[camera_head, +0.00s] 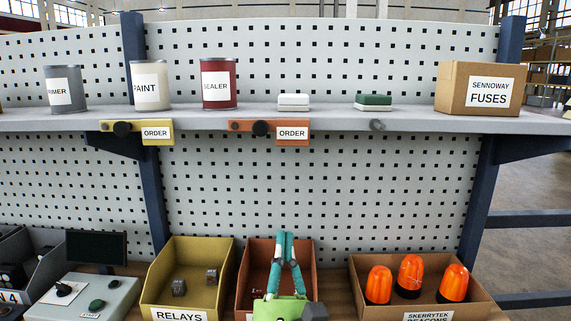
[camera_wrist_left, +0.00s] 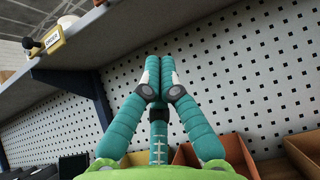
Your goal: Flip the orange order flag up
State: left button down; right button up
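The orange order flag (camera_head: 270,132) hangs flat along the front edge of the shelf, with a dark round knob towards its left end and a white ORDER label on the right. My left gripper (camera_head: 284,237) points up in front of the orange-brown bin, below the flag and apart from it. In the left wrist view its teal fingers (camera_wrist_left: 157,66) are drawn together at the tips with nothing visible between them. I cannot make out the orange flag in that view. My right gripper is not in view.
A similar yellow flag (camera_head: 137,132) is left of the orange one; a yellow flag also shows in the wrist view (camera_wrist_left: 52,41). The shelf (camera_head: 330,117) holds cans, boxes and a carton. Below are a yellow bin (camera_head: 218,258), an orange-brown bin (camera_head: 245,278) and a beacon box (camera_head: 362,264).

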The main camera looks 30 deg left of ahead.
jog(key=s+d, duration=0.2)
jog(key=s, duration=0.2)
pick_arm(q)
jog(key=s+d+r+p+x, duration=0.1)
jog(key=r+p+x, duration=0.1)
jog(key=p+x, duration=0.7)
jog(key=x, duration=0.3)
jog(key=shift+s+r+p, duration=0.2)
jog(key=shift+r+p, duration=0.15)
jog(key=shift+p, duration=0.05)
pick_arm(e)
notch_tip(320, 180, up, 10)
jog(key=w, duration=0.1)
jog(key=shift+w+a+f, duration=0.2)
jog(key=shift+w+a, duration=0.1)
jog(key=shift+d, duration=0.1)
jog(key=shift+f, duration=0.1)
